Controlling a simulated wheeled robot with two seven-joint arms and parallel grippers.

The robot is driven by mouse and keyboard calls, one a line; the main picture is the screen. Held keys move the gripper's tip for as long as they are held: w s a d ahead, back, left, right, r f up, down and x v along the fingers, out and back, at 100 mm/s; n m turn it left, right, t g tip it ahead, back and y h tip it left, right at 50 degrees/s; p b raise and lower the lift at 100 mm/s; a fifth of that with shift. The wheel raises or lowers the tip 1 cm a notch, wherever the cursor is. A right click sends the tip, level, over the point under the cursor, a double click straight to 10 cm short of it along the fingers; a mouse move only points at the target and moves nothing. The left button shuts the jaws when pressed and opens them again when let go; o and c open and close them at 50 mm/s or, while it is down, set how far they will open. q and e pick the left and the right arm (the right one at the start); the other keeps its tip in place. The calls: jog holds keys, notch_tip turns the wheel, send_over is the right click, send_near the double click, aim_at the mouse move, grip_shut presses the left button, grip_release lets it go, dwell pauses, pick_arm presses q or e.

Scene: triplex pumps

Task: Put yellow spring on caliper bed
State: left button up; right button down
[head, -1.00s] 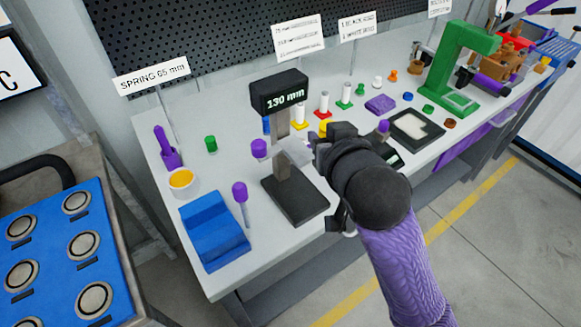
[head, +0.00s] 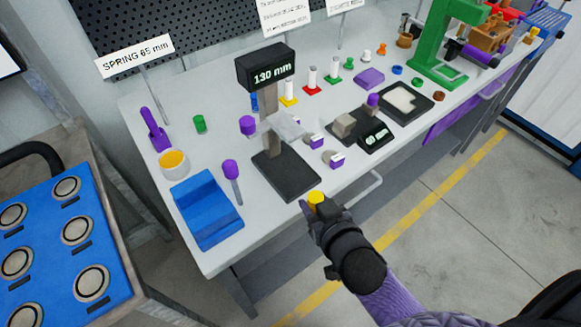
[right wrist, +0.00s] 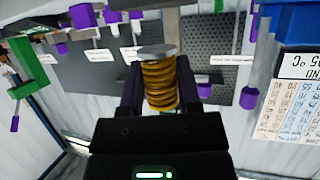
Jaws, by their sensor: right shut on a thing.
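My right gripper (head: 315,208) is shut on the yellow spring (head: 316,197). It holds the spring in front of the table's front edge. In the right wrist view the coiled spring (right wrist: 160,85) sits between the two fingers, with a grey disc-like part at its far end; I cannot tell whether this belongs to the spring. The caliper (head: 268,110) stands near the table's front, with a black base (head: 286,178), a grey post and jaws, and a display reading 130 mm. The spring is apart from it, to its lower right in the head view. My left gripper is not in view.
A blue block (head: 207,210) and a purple-topped pin (head: 231,172) stand left of the caliper. A black scale (head: 358,128) and small purple-and-white parts (head: 335,159) lie right of it. A green press (head: 440,45) stands farther right. A blue-topped cart (head: 60,235) is at left.

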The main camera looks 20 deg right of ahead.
jog(key=b, duration=0.2)
send_over(291, 173)
jog(key=s, duration=0.1)
jog(key=shift+s+f, duration=0.1)
jog(key=shift+s, duration=0.05)
jog(key=shift+x, duration=0.85)
jog(key=shift+f+b, duration=0.6)
jog(key=shift+f, duration=0.3)
jog(key=shift+s+f, duration=0.15)
jog(key=shift+f, duration=0.15)
jog(key=shift+f, duration=0.15)
jog(key=shift+c, duration=1.5)
grip_release()
